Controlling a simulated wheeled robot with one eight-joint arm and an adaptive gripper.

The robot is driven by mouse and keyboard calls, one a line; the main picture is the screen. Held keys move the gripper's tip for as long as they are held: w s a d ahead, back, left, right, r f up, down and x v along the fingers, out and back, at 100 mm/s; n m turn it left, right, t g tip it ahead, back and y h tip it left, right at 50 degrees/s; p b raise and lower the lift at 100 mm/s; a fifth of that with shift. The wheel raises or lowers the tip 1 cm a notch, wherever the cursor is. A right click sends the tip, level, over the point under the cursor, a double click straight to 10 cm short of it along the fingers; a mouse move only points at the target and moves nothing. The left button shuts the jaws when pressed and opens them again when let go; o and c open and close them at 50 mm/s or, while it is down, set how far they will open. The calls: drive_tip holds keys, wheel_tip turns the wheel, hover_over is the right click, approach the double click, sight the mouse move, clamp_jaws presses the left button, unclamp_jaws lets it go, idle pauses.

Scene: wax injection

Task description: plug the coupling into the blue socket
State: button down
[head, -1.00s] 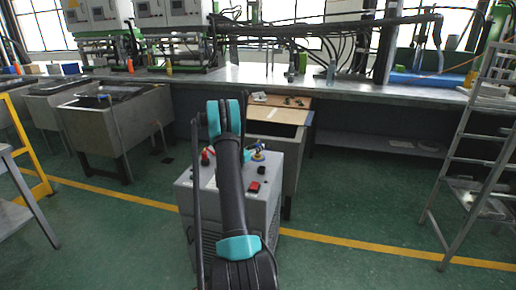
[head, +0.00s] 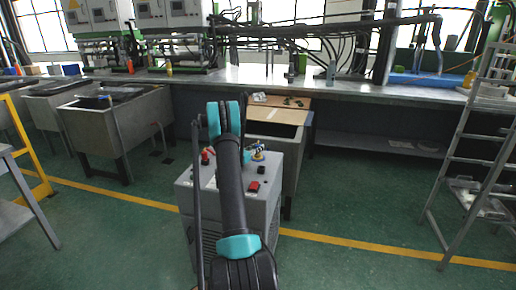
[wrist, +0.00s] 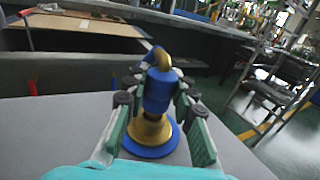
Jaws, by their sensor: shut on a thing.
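The coupling (wrist: 157,92) has a blue body and a bent brass top; it stands upright between my gripper's fingers in the wrist view. My gripper (wrist: 160,112) is shut on it, with a green-padded finger on each side. Directly below is the blue socket (wrist: 146,152), a blue ring around a brass base on the grey cabinet top. The coupling is in line with the brass base and appears to meet it; I cannot tell how deep it sits. In the head view the coupling (head: 258,152) shows small beside my arm, and my gripper is mostly hidden there.
The grey cabinet (head: 268,205) also carries a red fitting (head: 205,157) and a red switch (head: 254,187). A wooden board (head: 276,115) and an open bin lie just behind it.

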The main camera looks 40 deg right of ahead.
drive_tip(key=c, duration=1.2)
unclamp_jaws()
drive_tip(key=shift+s+a+f, duration=0.1)
drive_tip(key=shift+s+f, duration=0.15)
drive_tip(key=shift+f, duration=0.35)
drive_tip(key=shift+a, duration=0.15)
drive_tip(key=shift+w+r+v, duration=0.1)
drive_tip(key=shift+r+v, duration=0.05)
drive_tip(key=shift+v, duration=1.15)
drive_tip(key=shift+w+r+v, duration=0.1)
drive_tip(key=shift+r+v, duration=0.1)
drive_tip(key=shift+v, duration=1.1)
drive_tip(key=shift+w+r+v, duration=0.1)
drive_tip(key=shift+r+v, duration=0.05)
drive_tip(key=shift+v, duration=1.15)
drive_tip(key=shift+a, duration=0.1)
